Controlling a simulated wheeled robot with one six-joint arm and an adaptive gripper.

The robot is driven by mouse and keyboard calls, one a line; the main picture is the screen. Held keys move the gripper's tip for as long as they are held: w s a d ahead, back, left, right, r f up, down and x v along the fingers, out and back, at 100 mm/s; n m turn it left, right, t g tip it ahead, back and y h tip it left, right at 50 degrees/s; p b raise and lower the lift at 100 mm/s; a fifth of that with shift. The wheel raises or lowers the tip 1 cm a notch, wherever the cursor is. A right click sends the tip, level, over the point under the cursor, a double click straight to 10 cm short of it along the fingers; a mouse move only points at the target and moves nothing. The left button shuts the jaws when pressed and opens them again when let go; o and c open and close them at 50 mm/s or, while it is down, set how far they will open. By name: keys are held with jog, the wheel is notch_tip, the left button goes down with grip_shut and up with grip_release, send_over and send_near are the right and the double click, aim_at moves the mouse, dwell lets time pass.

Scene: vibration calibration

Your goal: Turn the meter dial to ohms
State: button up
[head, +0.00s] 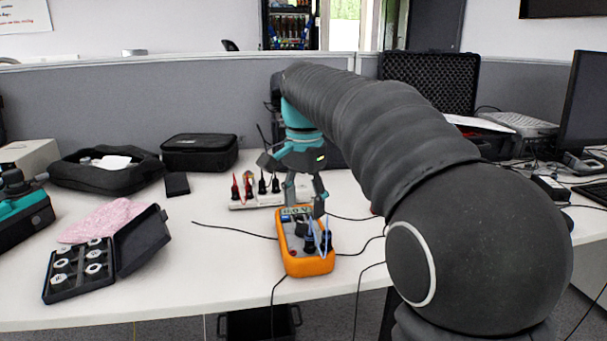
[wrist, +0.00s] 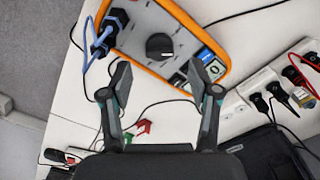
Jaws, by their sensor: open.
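The meter (head: 306,262) is an orange-edged box with a grey face on the white table, in the middle of the head view. It also shows at the top of the wrist view (wrist: 136,38). Its round black dial (wrist: 160,46) lies near the middle of the face; I cannot read its setting. Blue and black plugs (wrist: 108,30) with blue leads sit at one end of the face. My gripper (head: 304,205) is above the meter's far end. In the wrist view my gripper (wrist: 164,82) is open and empty, its fingers apart, with the dial ahead of the gap between them.
A white socket strip (head: 252,200) with several plugs stands behind the meter, and black cables cross the table. An open black case of weights (head: 80,270), a pink cloth (head: 104,221) and black cases (head: 199,153) are at left. The table front left of the meter is clear.

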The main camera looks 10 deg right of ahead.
notch_tip(320, 180, up, 8)
jog(key=shift+f, duration=0.15)
dwell(0.4)
